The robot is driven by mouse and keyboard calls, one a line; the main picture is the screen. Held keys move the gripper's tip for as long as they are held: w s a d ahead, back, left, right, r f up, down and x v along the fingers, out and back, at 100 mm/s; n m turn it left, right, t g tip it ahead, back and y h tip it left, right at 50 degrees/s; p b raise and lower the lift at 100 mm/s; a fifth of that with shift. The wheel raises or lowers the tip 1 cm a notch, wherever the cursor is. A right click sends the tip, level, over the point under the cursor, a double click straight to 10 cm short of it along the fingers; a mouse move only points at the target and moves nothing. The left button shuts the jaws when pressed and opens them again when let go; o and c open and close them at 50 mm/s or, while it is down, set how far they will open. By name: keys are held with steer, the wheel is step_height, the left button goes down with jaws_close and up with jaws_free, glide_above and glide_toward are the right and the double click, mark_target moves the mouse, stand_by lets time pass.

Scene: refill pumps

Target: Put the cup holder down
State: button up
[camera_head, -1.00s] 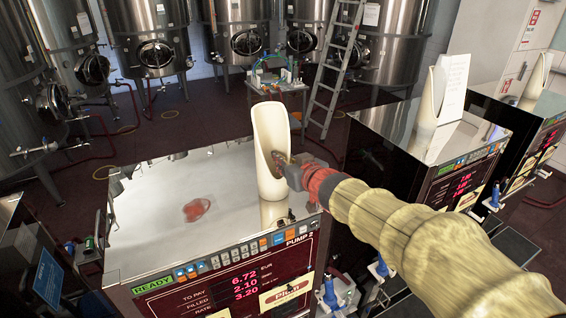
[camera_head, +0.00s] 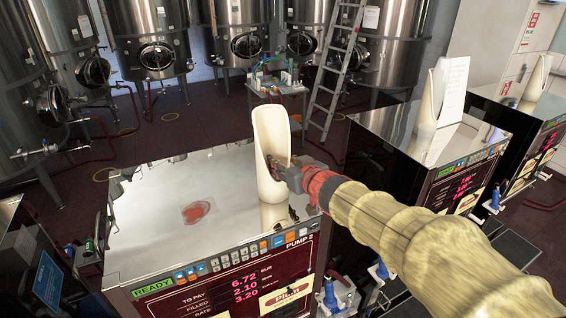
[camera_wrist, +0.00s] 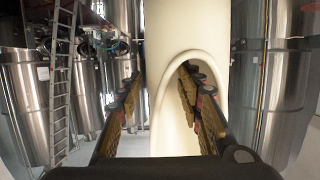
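The cup holder (camera_head: 268,150) is a tall cream tube with a slanted cut-out at its top. It stands upright at the front right of the pump 2 top (camera_head: 150,230), its base right at its reflection; I cannot tell whether a thin gap remains. My gripper (camera_head: 284,168) comes from the right and is shut on the holder's wall at the cut-out. In the wrist view the holder (camera_wrist: 175,30) fills the middle. One finger is left of it and the other lies in the cut-out, with my gripper (camera_wrist: 160,85) straddling the wall.
Another pump (camera_head: 400,140) to the right carries a similar cream holder (camera_head: 428,110) and a white card (camera_head: 453,90). Steel tanks and a ladder (camera_head: 335,70) stand behind. The pump top's left part is clear.

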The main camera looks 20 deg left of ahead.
steer(key=p+v, duration=0.1)
steer(key=v, duration=1.1)
steer(key=shift+r, duration=0.1)
steer(key=w+d+r+m+t+h, duration=0.1)
steer(key=d+m+h, duration=0.1)
steer(key=d, duration=0.5)
steer(key=w+d+r+m+t+h, duration=0.1)
steer(key=w+d+t+h, duration=0.1)
steer(key=d, duration=0.4)
steer(key=s+d+f+m+g+h, duration=0.1)
steer(key=s+d+m+h, duration=0.15)
steer(key=d, duration=0.65)
steer(key=s+d+f+m+h, duration=0.1)
steer(key=s+d+m+h, duration=0.2)
steer(key=d, duration=0.7)
steer(key=s+d+f+g+h, duration=0.1)
steer(key=s+d+f+g, duration=0.2)
steer(key=s, duration=0.8)
steer(key=s+d+f+m+g, duration=0.1)
steer(key=s+d+f, duration=0.4)
steer(key=s, duration=0.5)
steer(key=shift+s+d+f+g+h, duration=0.15)
steer(key=shift+s+f+g+h, duration=0.25)
steer(key=shift+g, duration=0.5)
